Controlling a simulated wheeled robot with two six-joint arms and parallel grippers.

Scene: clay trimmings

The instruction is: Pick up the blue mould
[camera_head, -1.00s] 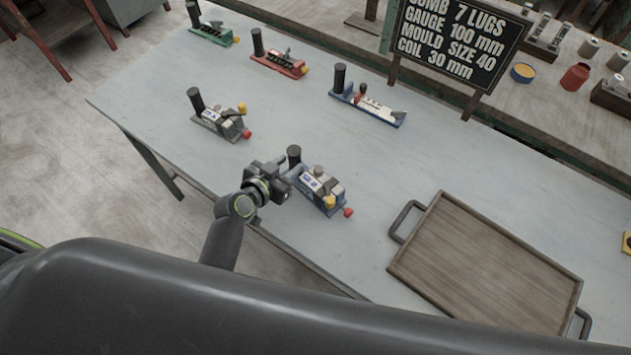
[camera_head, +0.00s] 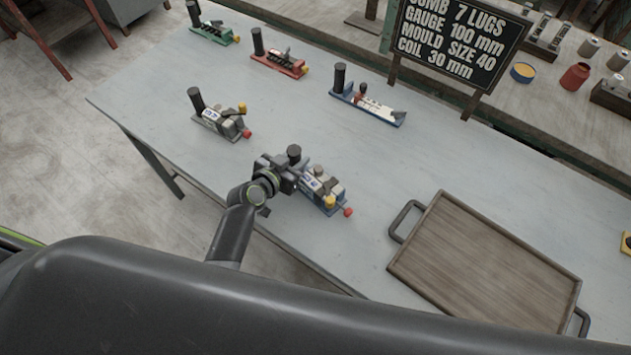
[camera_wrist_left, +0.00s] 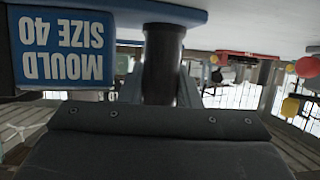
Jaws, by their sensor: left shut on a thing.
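A blue-based mould (camera_head: 328,205) stands on the table in the head view, with a grey and white upper part and yellow and red knobs. Its black upright handle (camera_head: 294,152) is at its left end. My left gripper (camera_head: 291,168) is shut on this handle. In the left wrist view, which looks upside down, the black handle (camera_wrist_left: 162,62) is between the fingers, beside a blue label (camera_wrist_left: 62,48) reading "MOULD SIZE 40". The mould appears to rest on the table. Another blue mould (camera_head: 368,105) stands farther back, below the sign. My right gripper is not in view.
A grey mould (camera_head: 222,124), a red one (camera_head: 279,66) and a green one (camera_head: 213,34) stand on the pale table (camera_head: 170,85). A wooden tray (camera_head: 485,265) with dark handles is at the right. A black sign (camera_head: 458,38) reads "MOULD SIZE 40", among other lines.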

